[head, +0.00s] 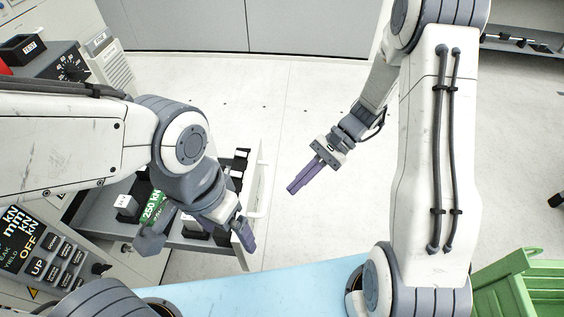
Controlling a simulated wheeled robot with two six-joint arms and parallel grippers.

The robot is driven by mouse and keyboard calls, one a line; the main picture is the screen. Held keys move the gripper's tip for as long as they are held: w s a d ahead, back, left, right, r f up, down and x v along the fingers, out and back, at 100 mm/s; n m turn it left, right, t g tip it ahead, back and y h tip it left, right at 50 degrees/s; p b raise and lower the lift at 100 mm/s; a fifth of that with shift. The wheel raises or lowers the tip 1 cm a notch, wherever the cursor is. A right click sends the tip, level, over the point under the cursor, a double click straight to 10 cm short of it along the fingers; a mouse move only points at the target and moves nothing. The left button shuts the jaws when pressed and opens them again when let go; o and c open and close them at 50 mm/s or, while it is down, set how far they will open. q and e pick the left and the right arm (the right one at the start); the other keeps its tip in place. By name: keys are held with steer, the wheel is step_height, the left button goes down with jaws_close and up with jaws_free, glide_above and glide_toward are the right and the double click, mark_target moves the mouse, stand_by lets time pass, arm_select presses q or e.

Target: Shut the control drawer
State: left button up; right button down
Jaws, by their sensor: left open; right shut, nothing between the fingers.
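The control drawer (207,247) is pulled out of the machine cabinet at the left. Its white front panel with a handle (262,190) faces right. Dark blocks and a green part marked 250 kN (152,207) lie inside. My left gripper (246,236) is open, over the drawer's near right part close to the front panel; I cannot tell whether it touches. My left arm hides much of the drawer. My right gripper (300,182) is shut and empty, above the floor to the right of the drawer front, apart from it.
A control panel with display and buttons (45,255) is at the lower left. A blue surface (270,288) lies at the bottom and a green crate (530,290) at the lower right. Open pale floor (255,95) extends behind the drawer. A grey shelf (520,45) is at upper right.

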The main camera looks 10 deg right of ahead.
steer(key=w+d+f+m+t+y+p, duration=0.2)
steer(key=w+d+f+m+t+y, duration=0.15)
steer(key=d+m, duration=0.2)
steer(key=w+d+f+m+t+y+p, duration=0.1)
steer(key=w+d+f+m+t+y, duration=0.1)
steer(key=d+m+t, duration=0.35)
steer(key=p+x, duration=0.1)
steer(key=x, duration=1.2)
steer(key=shift+a+f+h+p, duration=0.25)
steer(key=shift+a+h+p, duration=0.05)
steer(key=shift+h, duration=0.05)
steer(key=shift+w, duration=0.1)
